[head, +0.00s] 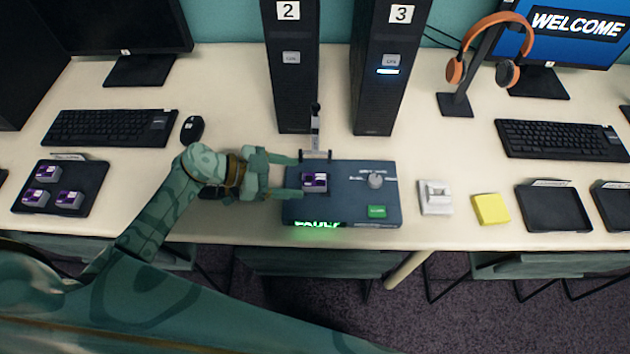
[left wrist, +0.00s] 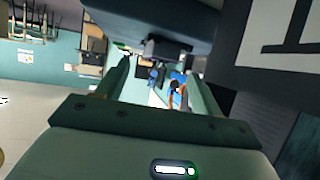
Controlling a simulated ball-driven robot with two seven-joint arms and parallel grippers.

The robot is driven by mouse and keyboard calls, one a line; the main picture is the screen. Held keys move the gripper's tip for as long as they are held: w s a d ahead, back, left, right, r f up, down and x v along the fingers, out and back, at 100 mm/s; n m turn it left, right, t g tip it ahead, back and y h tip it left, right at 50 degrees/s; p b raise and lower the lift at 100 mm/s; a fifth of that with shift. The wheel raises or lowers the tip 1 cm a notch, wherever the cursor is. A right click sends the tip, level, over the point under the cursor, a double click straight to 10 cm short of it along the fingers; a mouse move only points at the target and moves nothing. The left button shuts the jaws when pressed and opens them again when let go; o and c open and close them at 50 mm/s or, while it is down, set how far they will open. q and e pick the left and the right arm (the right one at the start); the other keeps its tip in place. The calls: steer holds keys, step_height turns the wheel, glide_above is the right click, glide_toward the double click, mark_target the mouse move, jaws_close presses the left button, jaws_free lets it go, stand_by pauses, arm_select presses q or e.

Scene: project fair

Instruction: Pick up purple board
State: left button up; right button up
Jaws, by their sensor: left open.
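A purple board (head: 315,181) with a pale grey block on it sits on the blue-grey device (head: 340,210) in the middle of the table. My left gripper (head: 299,176) is open, its fingers pointing right at the device's left part. The fingertips are just left of the board, one toward the table's back and one toward its front; I cannot tell if they touch it. In the left wrist view the open fingers (left wrist: 155,88) show with no clear object held between them. Three similar purple boards (head: 53,188) lie in the black tray (head: 86,205) at left.
A clamp-like upright (head: 316,135) stands behind the device. Black towers (head: 294,90) marked 2 and 3 stand further back. A white switch box (head: 434,198), a yellow pad (head: 490,208) and an empty black tray (head: 555,215) lie to the right. A mouse (head: 191,130) is behind my arm.

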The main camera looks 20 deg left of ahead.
mark_target(312, 180)
arm_select(q)
steer(key=b+x, duration=0.1)
steer(key=x, duration=0.3)
steer(key=shift+w+d+f+b, duration=0.1)
steer(key=shift+f+b, duration=0.05)
steer(key=shift+b, duration=0.25)
steer(key=shift+w+d, duration=0.15)
steer(key=shift+d, duration=0.15)
steer(key=c, duration=1.1)
